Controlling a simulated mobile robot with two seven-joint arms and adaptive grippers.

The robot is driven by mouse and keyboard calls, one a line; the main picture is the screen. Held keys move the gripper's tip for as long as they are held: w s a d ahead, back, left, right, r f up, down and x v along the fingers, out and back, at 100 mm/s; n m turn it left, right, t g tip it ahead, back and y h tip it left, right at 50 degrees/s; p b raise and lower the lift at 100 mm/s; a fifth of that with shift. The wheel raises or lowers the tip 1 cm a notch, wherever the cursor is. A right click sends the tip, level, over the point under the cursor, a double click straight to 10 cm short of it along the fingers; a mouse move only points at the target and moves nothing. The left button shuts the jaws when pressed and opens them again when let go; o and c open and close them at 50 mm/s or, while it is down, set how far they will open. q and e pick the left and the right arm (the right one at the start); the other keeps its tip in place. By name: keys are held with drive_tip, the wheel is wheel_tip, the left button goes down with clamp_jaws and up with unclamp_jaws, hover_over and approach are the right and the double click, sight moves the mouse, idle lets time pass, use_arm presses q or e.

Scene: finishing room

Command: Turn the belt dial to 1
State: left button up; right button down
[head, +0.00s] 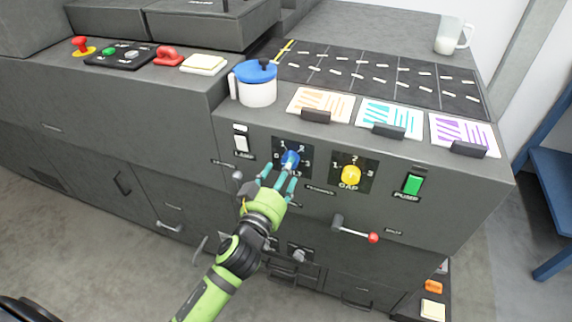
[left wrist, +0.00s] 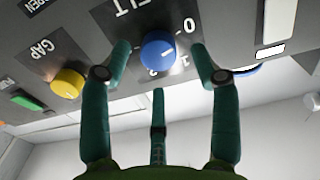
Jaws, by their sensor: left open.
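The blue belt dial (head: 290,158) sits on a black numbered plate on the front of the grey machine. In the left wrist view the blue dial (left wrist: 158,53) shows upside down, with numbers around it; I cannot tell which number it points at. My left gripper (head: 278,180) has its teal fingers open at the dial. In the left wrist view the fingers of this gripper (left wrist: 160,70) are spread, one on each side of the dial and one below it in the picture. I cannot tell whether they touch it. My right gripper is out of view.
The yellow gap dial (head: 351,174) is just right of the belt dial. The lamp switch (head: 241,141) is to its left. A green pump switch (head: 413,184) and a red-tipped lever (head: 355,229) are further right. A blue-lidded pot (head: 256,88) stands above on the ledge.

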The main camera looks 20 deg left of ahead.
use_arm(q)
drive_tip(key=shift+w+d, duration=0.15)
drive_tip(key=shift+w, duration=1.1)
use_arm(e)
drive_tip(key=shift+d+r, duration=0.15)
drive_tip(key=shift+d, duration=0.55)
use_arm(q)
drive_tip(key=c, duration=1.1)
drive_tip(key=shift+c, duration=0.3)
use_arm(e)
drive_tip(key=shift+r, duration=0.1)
